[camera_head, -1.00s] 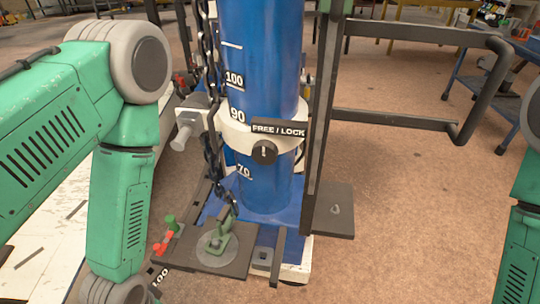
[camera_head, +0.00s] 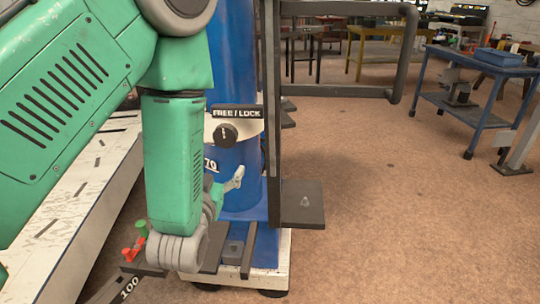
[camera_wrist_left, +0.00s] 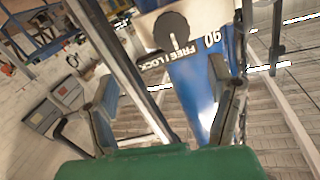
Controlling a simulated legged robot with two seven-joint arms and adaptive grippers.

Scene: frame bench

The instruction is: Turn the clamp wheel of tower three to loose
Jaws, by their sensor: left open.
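The tower is a blue column (camera_head: 240,60) with a white collar. A round black knob (camera_head: 226,133) with a white pointer mark sits on the collar under a FREE / LOCK label (camera_head: 237,112). In the left wrist view the knob (camera_wrist_left: 172,31) shows near the top, with its label upside down. Its pointer looks roughly upright in the head view. My left gripper (camera_head: 232,182) is below the knob, partly hidden by my forearm. Its two fingers (camera_wrist_left: 167,108) are apart and empty, clear of the knob. My right gripper is out of view.
A dark upright post (camera_head: 271,100) stands just right of the column, with a dark plate (camera_head: 303,203) at its foot. A white slotted bench (camera_head: 75,210) runs at left. A blue trolley (camera_head: 485,75) stands at back right. The brown floor between is clear.

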